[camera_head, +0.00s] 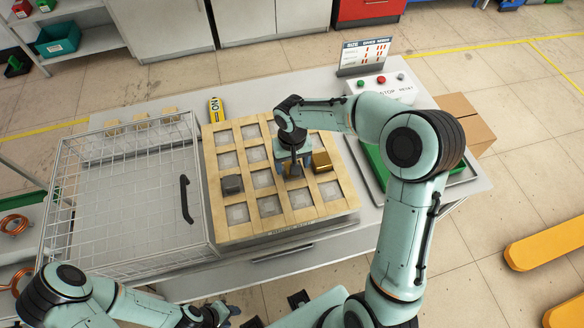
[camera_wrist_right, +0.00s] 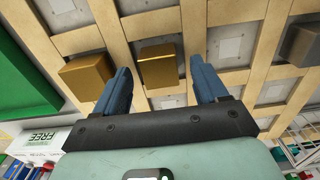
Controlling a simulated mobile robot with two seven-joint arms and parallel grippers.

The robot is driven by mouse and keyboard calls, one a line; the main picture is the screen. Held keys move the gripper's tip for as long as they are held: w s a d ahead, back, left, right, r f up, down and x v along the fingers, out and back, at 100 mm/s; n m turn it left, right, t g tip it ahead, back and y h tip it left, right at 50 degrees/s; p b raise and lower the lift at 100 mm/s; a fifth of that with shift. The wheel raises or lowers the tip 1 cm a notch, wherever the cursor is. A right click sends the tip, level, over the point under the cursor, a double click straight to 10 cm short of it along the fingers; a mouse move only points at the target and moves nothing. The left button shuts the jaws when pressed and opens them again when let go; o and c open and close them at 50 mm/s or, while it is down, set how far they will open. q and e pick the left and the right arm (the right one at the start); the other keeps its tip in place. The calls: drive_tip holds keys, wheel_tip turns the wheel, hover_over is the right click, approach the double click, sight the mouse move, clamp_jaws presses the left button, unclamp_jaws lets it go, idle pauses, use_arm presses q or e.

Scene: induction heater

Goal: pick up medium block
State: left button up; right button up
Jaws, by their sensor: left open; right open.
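A wooden grid tray (camera_head: 240,232) holds a few blocks. My right gripper (camera_head: 292,165) is over its right part, pointing down and open. In the right wrist view, a gold block (camera_wrist_right: 158,66) lies between the lines of the two open blue fingers (camera_wrist_right: 163,82), touching neither. A second gold block (camera_wrist_right: 86,76) is just outside the left finger; a gold block also shows beside the gripper in the head view (camera_head: 321,161). A grey block (camera_head: 232,184) sits further left on the tray. I cannot tell which is medium. My left gripper (camera_head: 222,311) is low at the bottom edge, partly cut off.
A wire cage (camera_head: 75,225) stands left of the tray, with a black handle (camera_head: 186,199). A control box (camera_head: 382,86) with buttons and a sign (camera_head: 364,56) is at the back right. A green tray (camera_head: 374,168) lies right, partly behind my arm. Small wooden pieces (camera_head: 141,122) lie behind the cage.

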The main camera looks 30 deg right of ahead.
drive_tip(key=shift+f, duration=0.4)
drive_tip(key=shift+r, duration=0.1)
clamp_jaws()
drive_tip(key=shift+r, duration=0.1)
use_arm(q)
drive_tip(key=w+r+p, duration=0.2)
drive_tip(key=r, duration=0.1)
drive_tip(key=shift+w, duration=0.2)
use_arm(e)
wheel_tip(320, 180, up, 20)
